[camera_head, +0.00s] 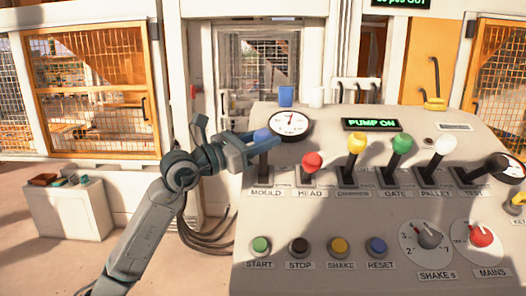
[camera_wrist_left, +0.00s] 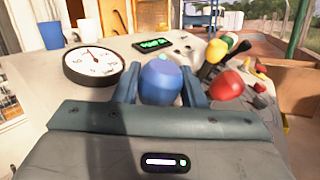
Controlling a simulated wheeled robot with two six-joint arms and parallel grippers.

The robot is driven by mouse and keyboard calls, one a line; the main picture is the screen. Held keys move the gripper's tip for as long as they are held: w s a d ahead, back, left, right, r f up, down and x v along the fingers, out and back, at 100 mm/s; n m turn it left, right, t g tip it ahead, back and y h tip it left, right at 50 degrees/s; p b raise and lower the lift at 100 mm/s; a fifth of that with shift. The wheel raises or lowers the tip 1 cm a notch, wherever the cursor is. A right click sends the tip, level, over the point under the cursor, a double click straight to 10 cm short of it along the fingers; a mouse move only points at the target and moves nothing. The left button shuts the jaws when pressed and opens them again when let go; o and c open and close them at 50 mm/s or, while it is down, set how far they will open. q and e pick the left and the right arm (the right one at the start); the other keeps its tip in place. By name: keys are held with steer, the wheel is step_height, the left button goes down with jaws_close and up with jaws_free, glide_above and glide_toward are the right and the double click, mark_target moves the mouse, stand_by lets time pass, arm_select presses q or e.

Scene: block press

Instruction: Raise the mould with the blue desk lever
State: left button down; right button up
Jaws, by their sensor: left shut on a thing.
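The blue-knobbed lever (camera_head: 264,134) stands above the MOULD label at the left end of the lever row on the desk. Its knob also shows large in the left wrist view (camera_wrist_left: 161,82), between the two fingers. My left gripper (camera_head: 265,142) is shut on this blue knob, with its arm coming in from the left. The lever's dark stem shows below the gripper, rising from its slot. The mould itself cannot be made out in either view. My right gripper is not in view.
The red HEAD lever (camera_head: 312,161) stands close to the right, then yellow, green and white levers. A round gauge (camera_head: 290,124) sits just behind the blue knob. A lit sign (camera_head: 372,124) reads PUMP ON. Buttons, including the green START (camera_head: 261,245), line the desk's front.

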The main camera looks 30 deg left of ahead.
arm_select(q)
steer(key=shift+s+d+f, duration=0.1)
steer(key=shift+s+f, duration=0.05)
steer(key=shift+f, duration=0.1)
steer(key=shift+s+r+m+b, duration=0.1)
steer(key=shift+m+b, duration=0.2)
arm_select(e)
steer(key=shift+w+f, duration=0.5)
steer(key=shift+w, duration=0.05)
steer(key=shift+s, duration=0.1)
arm_select(q)
steer(key=c, duration=0.9)
jaws_free()
steer(key=shift+c, duration=0.2)
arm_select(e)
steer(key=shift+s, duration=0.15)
